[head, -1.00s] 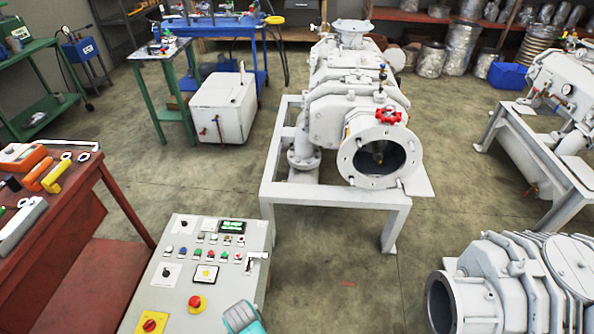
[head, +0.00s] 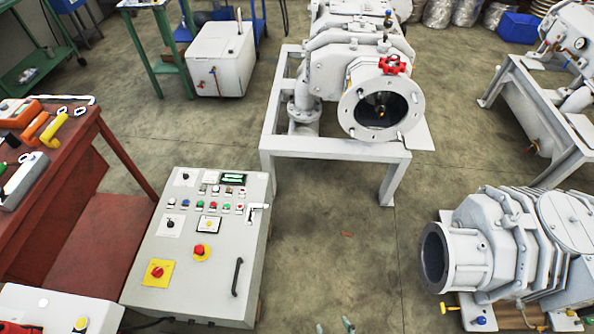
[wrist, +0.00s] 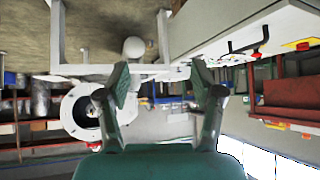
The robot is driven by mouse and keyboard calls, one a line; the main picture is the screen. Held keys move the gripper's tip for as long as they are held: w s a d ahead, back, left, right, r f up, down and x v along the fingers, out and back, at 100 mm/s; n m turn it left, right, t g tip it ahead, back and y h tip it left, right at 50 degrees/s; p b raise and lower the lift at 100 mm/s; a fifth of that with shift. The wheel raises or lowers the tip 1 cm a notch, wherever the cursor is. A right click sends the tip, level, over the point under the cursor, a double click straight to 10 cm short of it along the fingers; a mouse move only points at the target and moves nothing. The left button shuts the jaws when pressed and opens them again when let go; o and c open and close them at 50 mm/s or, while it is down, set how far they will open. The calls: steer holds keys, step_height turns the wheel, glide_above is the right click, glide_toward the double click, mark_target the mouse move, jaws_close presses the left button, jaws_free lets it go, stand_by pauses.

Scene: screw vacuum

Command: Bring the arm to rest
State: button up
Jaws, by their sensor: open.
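My gripper (wrist: 160,82) is open in the wrist view, its two green-padded fingers wide apart with nothing between them. In the head view only small tips, which look like my gripper's (head: 336,327), show at the bottom edge. The rest of my arm is out of that view. The grey control panel (head: 185,268) stands to the left of these tips, with buttons, a red emergency knob and a black handle. The white vacuum pump (head: 330,62) stands on its frame beyond, with a red valve wheel (head: 392,66). The wrist view is upside down.
A red workbench (head: 78,160) with tools is at the left. Another pump (head: 470,255) lies low at the right, and a machine on a stand (head: 540,120) is behind it.

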steer(key=s+d+r+m+t+h, duration=0.1)
steer(key=s+r, duration=0.3)
steer(key=r, duration=0.5)
steer(key=s+d+r+m+t, duration=0.1)
steer(key=s+d+r+t, duration=0.2)
steer(key=r, duration=0.7)
steer(key=s+d+r+m+t+h, duration=0.1)
steer(key=s+d+r, duration=0.3)
steer(key=r, duration=0.5)
steer(key=shift+s+r+t+h, duration=0.3)
steer(key=shift+s+r+t, duration=0.15)
steer(key=shift+s, duration=0.8)
